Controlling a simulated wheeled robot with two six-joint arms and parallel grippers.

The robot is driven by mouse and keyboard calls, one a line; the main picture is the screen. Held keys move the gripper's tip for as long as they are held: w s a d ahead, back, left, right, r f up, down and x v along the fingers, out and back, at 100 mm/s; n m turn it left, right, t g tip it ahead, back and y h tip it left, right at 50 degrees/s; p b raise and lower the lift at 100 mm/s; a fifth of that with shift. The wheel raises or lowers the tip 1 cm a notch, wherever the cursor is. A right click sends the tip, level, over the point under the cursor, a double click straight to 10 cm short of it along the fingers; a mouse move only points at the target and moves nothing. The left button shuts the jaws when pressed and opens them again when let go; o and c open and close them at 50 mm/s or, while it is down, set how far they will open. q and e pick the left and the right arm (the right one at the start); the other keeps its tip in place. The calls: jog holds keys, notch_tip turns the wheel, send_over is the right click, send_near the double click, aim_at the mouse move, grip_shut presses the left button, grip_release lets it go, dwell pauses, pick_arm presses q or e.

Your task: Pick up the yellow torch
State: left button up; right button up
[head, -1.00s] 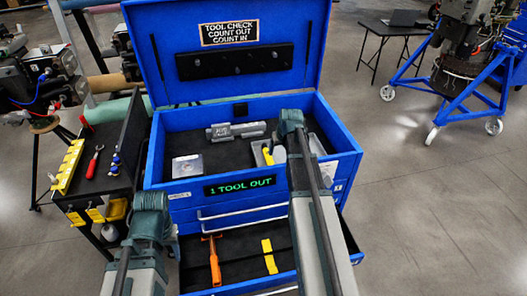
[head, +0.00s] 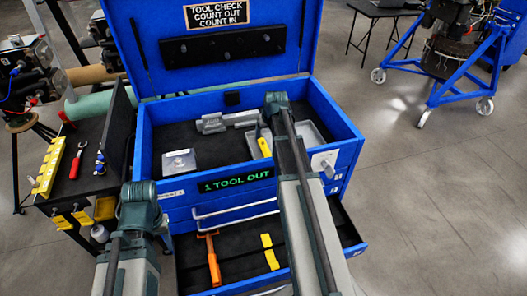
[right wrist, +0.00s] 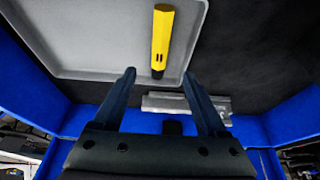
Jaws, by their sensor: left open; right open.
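The yellow torch (head: 264,145) lies on a light grey tray (head: 313,133) in the top compartment of the blue tool chest (head: 345,130). My right arm crosses in front of this tray and hides part of it. In the right wrist view the torch (right wrist: 162,40) lies ahead of the fingertips on the same tray (right wrist: 95,45). My right gripper (right wrist: 160,76) is open, its two fingers spread and nothing between them. The near end of the torch lies roughly in line with the gap. I cannot tell the height between them. My left arm shows at lower left, but its gripper is not visible.
A grey metal tool (head: 228,121) lies behind the torch, and a clear square case (head: 180,161) at left. The open lid (head: 215,50) stands behind. An open lower drawer (head: 340,232) holds an orange-handled tool (head: 213,262). A black cart (head: 105,185) stands left.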

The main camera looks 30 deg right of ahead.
jog(key=b, duration=0.4)
send_over(264, 145)
jog(key=s, duration=0.2)
jog(key=f, duration=0.5)
jog(key=shift+a, duration=0.3)
jog(key=b+x, duration=0.4)
jog(key=x, duration=0.1)
jog(key=shift+f+b, duration=0.15)
jog(key=shift+b, duration=0.2)
grip_shut()
